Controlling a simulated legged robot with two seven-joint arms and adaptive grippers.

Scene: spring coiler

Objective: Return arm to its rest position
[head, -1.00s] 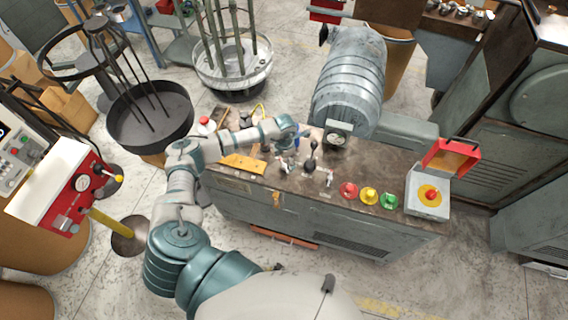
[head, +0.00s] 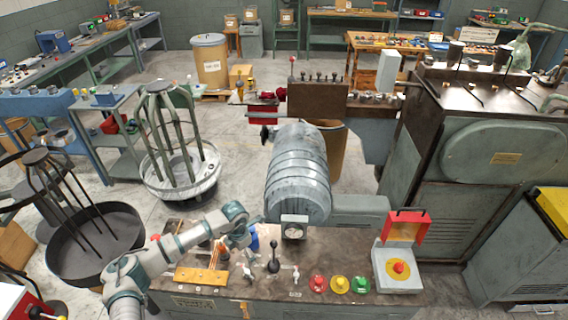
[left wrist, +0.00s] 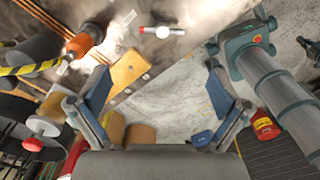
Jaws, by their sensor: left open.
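My left arm (head: 165,255) comes in from the lower left in the head view. It reaches over the left part of the machine's worktop, with its wrist (head: 235,215) bent near the top. The gripper end is small and partly hidden there. In the left wrist view my left gripper (left wrist: 158,85) is open, its two blue-grey fingers wide apart with nothing held between them. An orange-yellow plate (left wrist: 128,68) shows beyond the left finger, apart from it. My right gripper is in neither view.
The worktop (head: 340,255) carries a black-knobbed lever (head: 273,263), a gauge (head: 294,228), red (head: 318,283), yellow (head: 340,285) and green (head: 360,285) buttons and a stop-button box (head: 398,268). A large grey motor (head: 297,175) stands behind. Round dark tray (head: 90,245) stands at left.

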